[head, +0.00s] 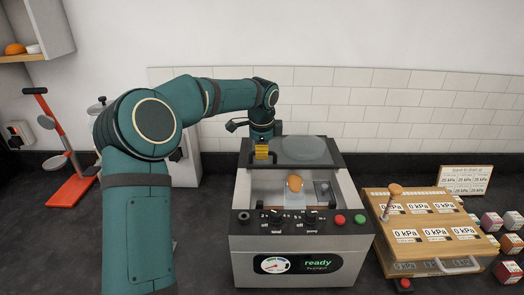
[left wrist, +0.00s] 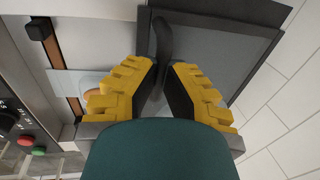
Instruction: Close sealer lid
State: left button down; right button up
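The sealer (head: 300,262) is a grey box on the counter, its panel reading "ready". Its lid (head: 305,149) is raised at the back, with a pale round window, leaving the chamber (head: 264,188) uncovered. An orange-brown item (head: 294,184) with a clear bag lies in the chamber; it is partly visible in the left wrist view (left wrist: 92,94). My left gripper (head: 262,153) is at the left part of the lid. In the left wrist view its yellow fingers (left wrist: 163,72) have their tips against both sides of the dark lid handle (left wrist: 161,38). My right gripper is not in view.
A wooden box (head: 425,199) with "0 kPa" labels and a knobbed stick stands right of the sealer. Several small coloured cubes (head: 491,221) lie beyond it. A red stand (head: 62,150) is at the left. The tiled wall (head: 400,110) is close behind.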

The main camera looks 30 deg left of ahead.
pick_arm(q)
jog(key=shift+f, duration=0.1)
jog(key=shift+s+d+f+b, duration=0.1)
jog(key=shift+s+d+b, duration=0.2)
jog(key=shift+s, duration=0.2)
jog(key=s+d+b, duration=0.5)
jog(key=s+d, duration=0.3)
jog(key=s, duration=0.5)
jog(key=shift+s+d, duration=0.25)
jog(key=shift+s, duration=0.15)
jog(key=shift+f, duration=0.1)
jog(key=c, duration=1)
grip_release()
jog(key=shift+s, duration=0.1)
jog(key=shift+r, duration=0.2)
